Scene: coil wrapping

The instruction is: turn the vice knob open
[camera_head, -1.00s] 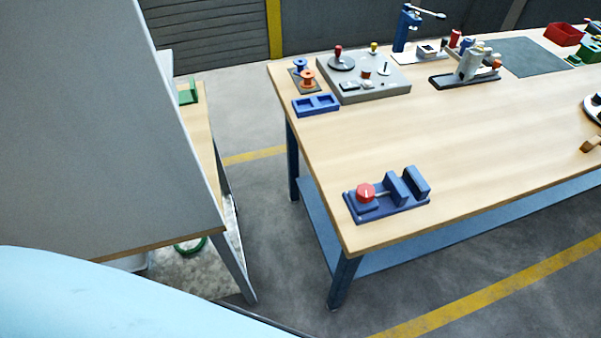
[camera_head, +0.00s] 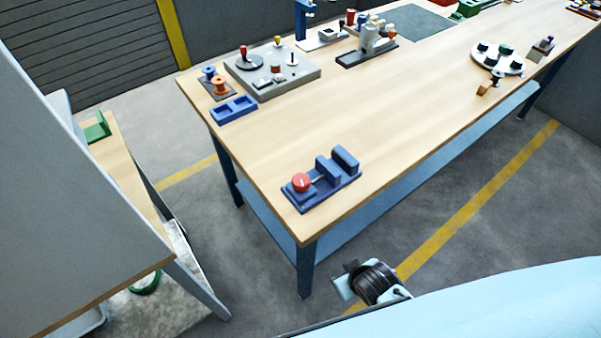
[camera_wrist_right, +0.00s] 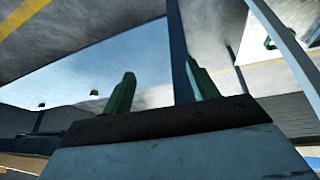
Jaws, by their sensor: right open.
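The blue vice (camera_head: 314,197) sits on the near left corner of the wooden workbench (camera_head: 400,110). Its round red knob (camera_head: 301,182) with a white mark is at its left end. A thin rod runs from the knob side to two upright blue jaws, with a narrow gap between them. In the right wrist view my right gripper (camera_wrist_right: 161,88) is open, its two green fingers apart with nothing between them. Part of my right arm shows low in the head view, off the bench and below the vice. My left gripper is out of view.
A blue two-pocket tray (camera_head: 234,109) and a grey panel with small parts (camera_head: 300,72) stand at the back left. A round holder (camera_head: 498,60) is at the right. A tall grey panel (camera_head: 70,200) blocks the left side. The bench around the vice is clear.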

